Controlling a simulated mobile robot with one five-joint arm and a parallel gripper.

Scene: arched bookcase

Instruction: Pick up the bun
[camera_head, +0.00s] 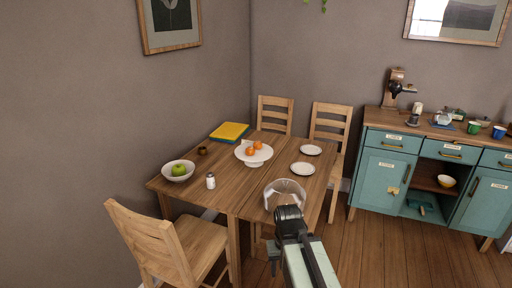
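I cannot pick out a bun for certain. A small brown object (203,150) lies near the back left of the wooden table (222,188); it is too small to tell whether it is a bun or a little cup. My arm reaches up from the bottom of the picture, and its dark end (289,213) is over the table's front right corner, well apart from the brown object. A pale, see-through curved shape (285,187) shows just beyond it; I cannot tell whether it belongs to my gripper. The fingers are not clear.
The table holds a white bowl (178,178) with a green apple, a salt shaker (211,181), a white stand (255,159) with orange fruit, two plates (303,169) and a yellow book (230,131). Chairs (160,243) surround it. A teal sideboard (382,170) stands right; floor between is clear.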

